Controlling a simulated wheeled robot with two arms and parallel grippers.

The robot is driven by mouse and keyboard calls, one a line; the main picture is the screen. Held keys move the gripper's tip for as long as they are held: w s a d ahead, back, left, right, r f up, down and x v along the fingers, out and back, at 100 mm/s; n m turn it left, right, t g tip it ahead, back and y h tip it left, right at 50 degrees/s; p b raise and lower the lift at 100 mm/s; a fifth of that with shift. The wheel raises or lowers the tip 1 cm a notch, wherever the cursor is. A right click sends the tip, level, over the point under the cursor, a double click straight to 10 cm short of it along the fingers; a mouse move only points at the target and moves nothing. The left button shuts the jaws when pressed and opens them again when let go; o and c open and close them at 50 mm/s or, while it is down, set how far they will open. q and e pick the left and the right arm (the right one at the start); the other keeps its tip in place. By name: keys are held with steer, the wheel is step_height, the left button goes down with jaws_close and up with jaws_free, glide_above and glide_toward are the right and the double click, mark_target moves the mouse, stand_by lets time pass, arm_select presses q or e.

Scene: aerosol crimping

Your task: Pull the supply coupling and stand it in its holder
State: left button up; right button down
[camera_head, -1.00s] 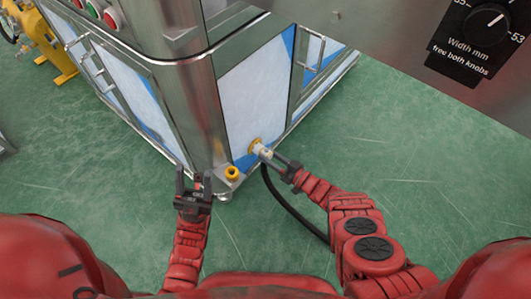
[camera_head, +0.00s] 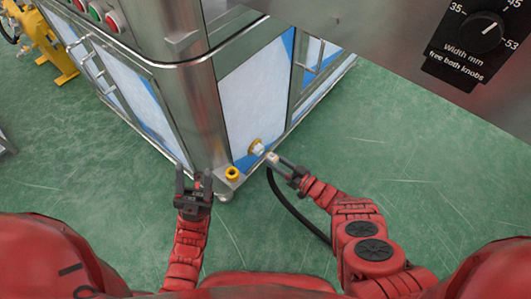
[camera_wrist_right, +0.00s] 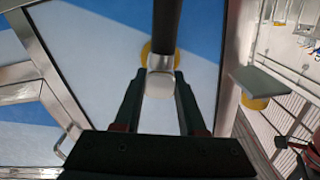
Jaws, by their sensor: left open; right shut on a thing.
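The supply coupling (camera_head: 271,157) is a pale metal piece with a black hose (camera_head: 289,206) hanging from it. My right gripper (camera_head: 277,163) is shut on it, just out from the cabinet panel. The yellow-ringed port (camera_head: 254,147) with a pale fitting is on that panel, and a small gap shows between it and the coupling. In the right wrist view the coupling (camera_wrist_right: 160,80) sits between the fingers and partly hides the port's yellow ring (camera_wrist_right: 147,51). The holder (camera_head: 232,173), a yellow ring on a small bracket, is at the cabinet's corner. My left gripper (camera_head: 194,178) is open and empty, left of the holder.
The steel cabinet (camera_head: 207,90) stands behind, with white and blue panels. A large metal panel with a width knob (camera_head: 486,32) hangs at the upper right. The hose curves down beside my right arm. Green floor (camera_head: 420,170) is clear at right.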

mark_target(276, 162)
steer(key=shift+p+v, duration=0.45)
steer(key=shift+v, duration=1.25)
steer(key=shift+a, duration=0.1)
